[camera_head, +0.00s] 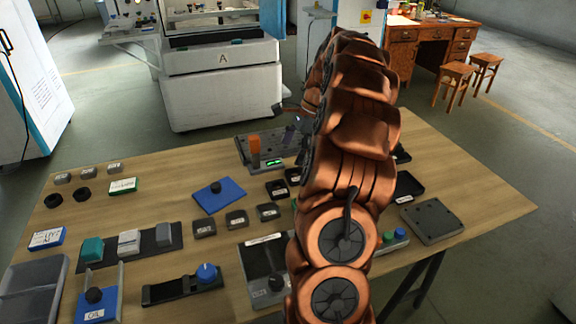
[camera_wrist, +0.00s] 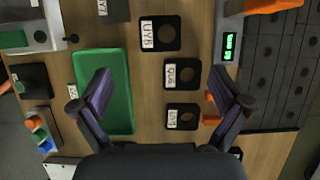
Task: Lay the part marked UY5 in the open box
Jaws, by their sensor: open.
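In the wrist view, a dark square part with a round recess (camera_wrist: 172,33) lies on the table with a white label that seems to read UY5. Two similar dark parts lie in line with it, one labelled about QU8 (camera_wrist: 187,74) and one about UY1 (camera_wrist: 187,108). A shallow green tray (camera_wrist: 118,128) lies beside them, empty where it shows. My gripper (camera_wrist: 160,75) is open and empty above the tray and the parts. In the head view my arm hides most of it. I cannot tell which container is the open box.
A device with a green display (camera_wrist: 230,47) stands beside the parts; it also shows in the head view (camera_head: 272,163). A blue plate with a knob (camera_head: 219,195), several dark blocks (camera_head: 236,218) and a grey two-compartment tray (camera_head: 38,264) are to the left. A grey plate (camera_head: 432,220) lies at right.

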